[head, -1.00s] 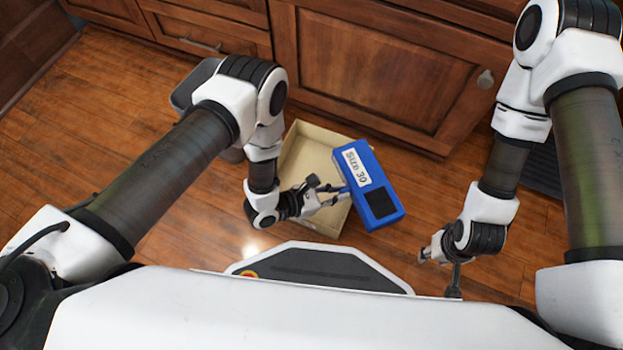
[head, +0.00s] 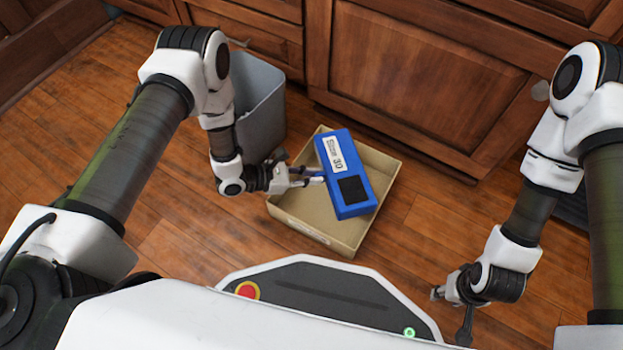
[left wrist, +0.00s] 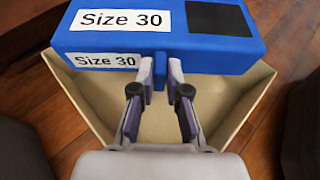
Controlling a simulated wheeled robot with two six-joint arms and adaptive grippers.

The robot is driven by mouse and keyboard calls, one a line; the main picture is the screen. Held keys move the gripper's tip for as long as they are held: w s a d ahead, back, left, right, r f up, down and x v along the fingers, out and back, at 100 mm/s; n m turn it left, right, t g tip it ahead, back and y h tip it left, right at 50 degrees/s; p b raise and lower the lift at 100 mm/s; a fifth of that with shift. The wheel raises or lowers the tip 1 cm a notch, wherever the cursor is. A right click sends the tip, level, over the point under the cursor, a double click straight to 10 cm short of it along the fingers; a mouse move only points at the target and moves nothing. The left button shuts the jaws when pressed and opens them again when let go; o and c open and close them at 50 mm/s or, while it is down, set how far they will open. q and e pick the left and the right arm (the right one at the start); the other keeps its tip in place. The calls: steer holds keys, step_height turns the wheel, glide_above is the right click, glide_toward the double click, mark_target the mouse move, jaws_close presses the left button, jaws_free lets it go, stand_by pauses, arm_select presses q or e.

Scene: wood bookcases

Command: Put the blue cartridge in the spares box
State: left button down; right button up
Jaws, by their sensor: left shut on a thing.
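The blue cartridge (head: 344,172) has a white "Size 30" label and a black square on its top. It also shows at the top of the left wrist view (left wrist: 160,50). My left gripper (head: 322,175) is shut on a small blue tab on the cartridge's side, which shows between the fingertips in the left wrist view (left wrist: 160,73). The cartridge is above the open tan box (head: 380,168), with box floor visible beneath it. Writing on the box's front label is too small to read. My right gripper (head: 450,297) is at the lower right, away from the box; its jaw opening is unclear.
A grey bin (head: 262,105) stands just behind and left of the box. Wood cabinets (head: 420,75) line the back. The wood floor (head: 430,225) right of the box is clear.

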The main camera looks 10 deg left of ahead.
arm_select(q)
steer(key=shift+r, duration=0.2)
steer(key=shift+f+b, duration=0.4)
steer(key=shift+f, duration=0.25)
steer(key=c, duration=1.2)
jaws_free()
